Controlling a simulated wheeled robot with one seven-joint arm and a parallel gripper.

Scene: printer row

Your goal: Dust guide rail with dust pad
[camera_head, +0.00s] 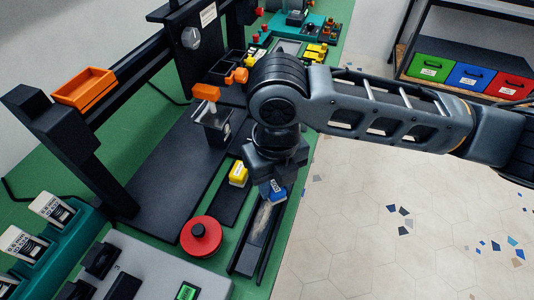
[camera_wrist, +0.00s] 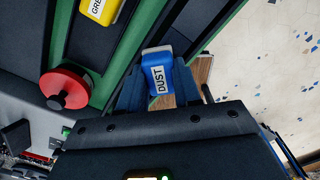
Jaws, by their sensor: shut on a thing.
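The blue dust pad (camera_head: 278,194), labelled DUST, is between the fingers of my gripper (camera_head: 268,184), which is shut on it. In the wrist view the pad (camera_wrist: 158,76) sits between the two fingertips (camera_wrist: 158,97), label facing up. The guide rail (camera_head: 243,264) is a dark, narrow channel near the bench's right edge, with a pale tan dusty streak along it. The pad is at the rail's far end, above or on it; I cannot tell whether they touch. My gripper hides that end.
A yellow block (camera_head: 238,174) sits on a dark strip (camera_head: 232,204) left of the rail. A red round knob (camera_head: 200,236) stands near the rail's near end. The black printer frame (camera_head: 80,150) rises at left. Right of the green bench (camera_head: 215,262) is open floor.

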